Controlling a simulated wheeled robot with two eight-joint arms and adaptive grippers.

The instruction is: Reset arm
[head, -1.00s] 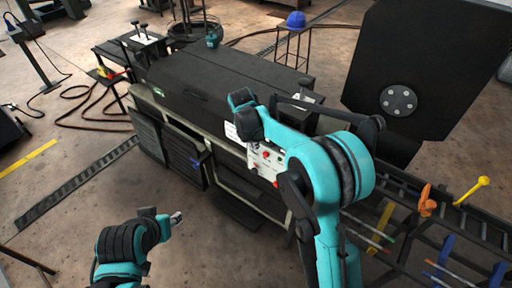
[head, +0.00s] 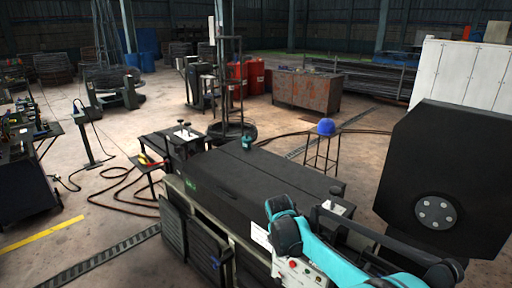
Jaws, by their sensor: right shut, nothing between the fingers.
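My right arm (head: 335,262), teal with dark joints, comes in at the bottom right and reaches left over the front of the black machine. My left arm and left gripper are out of view. The black machine (head: 235,180) has a flat top, and its control panel (head: 300,272) with a red button shows below my right arm.
A large black plate with a round hub (head: 440,165) stands at the right. A blue helmet (head: 326,127) rests on a stool behind the machine. A dark bar (head: 385,240) runs close behind my right arm. Hoses (head: 120,190) lie on the floor at left. Open floor lies farther back.

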